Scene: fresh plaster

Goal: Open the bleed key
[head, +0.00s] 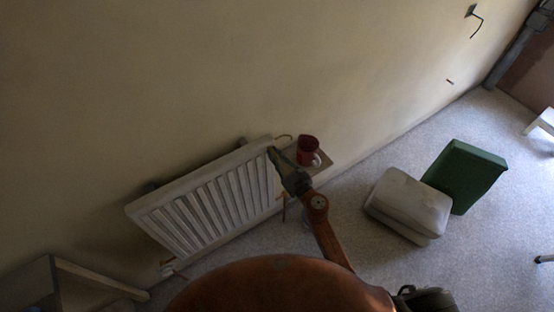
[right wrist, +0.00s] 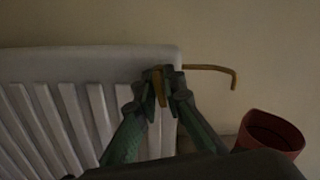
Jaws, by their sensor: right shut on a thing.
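The white radiator (head: 205,200) hangs on the plaster wall, and its upper right corner also shows in the right wrist view (right wrist: 100,62). My right gripper (head: 273,152) is at that corner. In the right wrist view its two green fingers (right wrist: 160,82) are shut on a small brass-coloured piece, the bleed key (right wrist: 160,88). The fingertips hide part of the key. A thin bent brass-coloured rod (right wrist: 215,69) sticks out to the right of the corner, and I cannot tell whether it joins the key.
A red mug (head: 307,148) stands on a small wooden surface (head: 322,161) right of the radiator; it shows close to my gripper in the right wrist view (right wrist: 270,132). A pale cushioned block (head: 410,203) and a green box (head: 464,174) stand on the carpet, with free floor around them.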

